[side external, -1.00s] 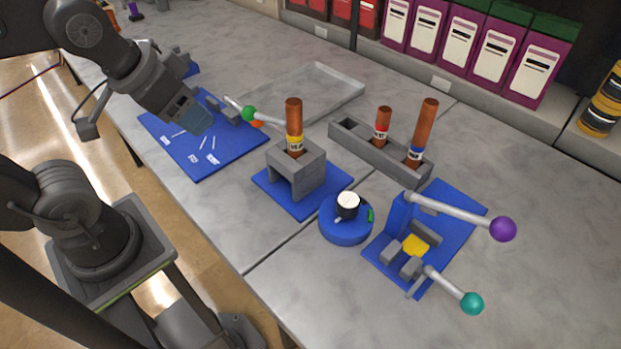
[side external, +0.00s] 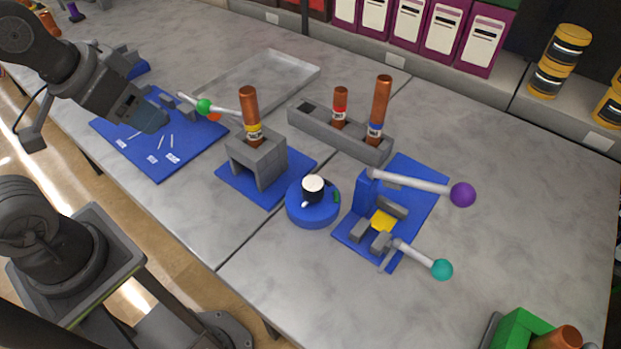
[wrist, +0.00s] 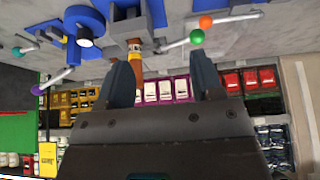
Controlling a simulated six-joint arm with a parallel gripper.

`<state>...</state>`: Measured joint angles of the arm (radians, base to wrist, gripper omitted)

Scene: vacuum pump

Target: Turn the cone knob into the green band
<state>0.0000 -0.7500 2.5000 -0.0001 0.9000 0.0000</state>
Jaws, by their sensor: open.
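The cone knob (side external: 313,192) is black with a white top and stands on a round blue base (side external: 312,215) near the middle of the side view. A small white pointer (side external: 306,204) at its foot faces the lower left. The green band (side external: 336,197) is on the right of the base, apart from the pointer. The blue base also shows at the upper left of the wrist view (wrist: 82,20). My gripper (side external: 150,118) is over the left blue board, well to the left of the knob. Its two fingers (wrist: 165,80) are apart with nothing held.
A copper tube with a yellow label (side external: 250,115) stands in a grey block (side external: 257,155) between my gripper and the knob. A grey rack (side external: 300,122) with two tubes is behind. A lever fixture (side external: 405,190) stands close right of the knob. A green-knobbed lever (side external: 204,106) is near my gripper.

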